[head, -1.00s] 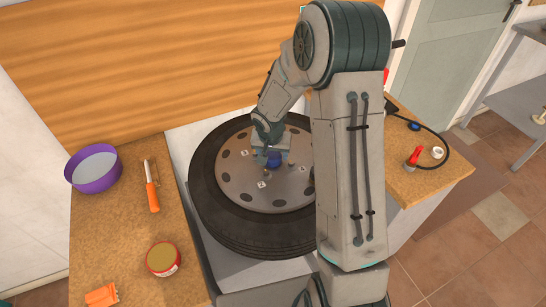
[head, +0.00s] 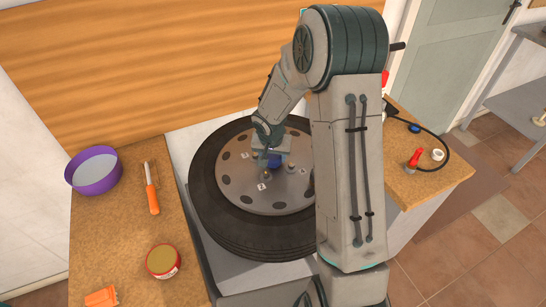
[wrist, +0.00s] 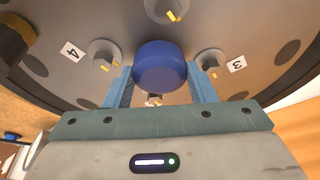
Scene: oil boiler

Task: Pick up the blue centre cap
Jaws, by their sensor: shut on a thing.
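The blue centre cap (wrist: 160,66) is a short round blue piece in the middle of the wrist view. My gripper (wrist: 160,90) is shut on it, with one blue finger on each side. In the head view the cap (head: 274,161) shows small and dark blue below my gripper (head: 272,150), over the middle of the grey wheel disc (head: 240,195). The frames do not clearly show whether the cap touches the disc. My arm hides the right part of the wheel.
A black tyre (head: 235,235) surrounds the disc. Nuts on studs and number labels stand around the cap. The left bench holds a purple bowl (head: 93,172), an orange-handled tool (head: 152,197) and a red tin (head: 163,261). A red-topped item (head: 414,158) stands on the right bench.

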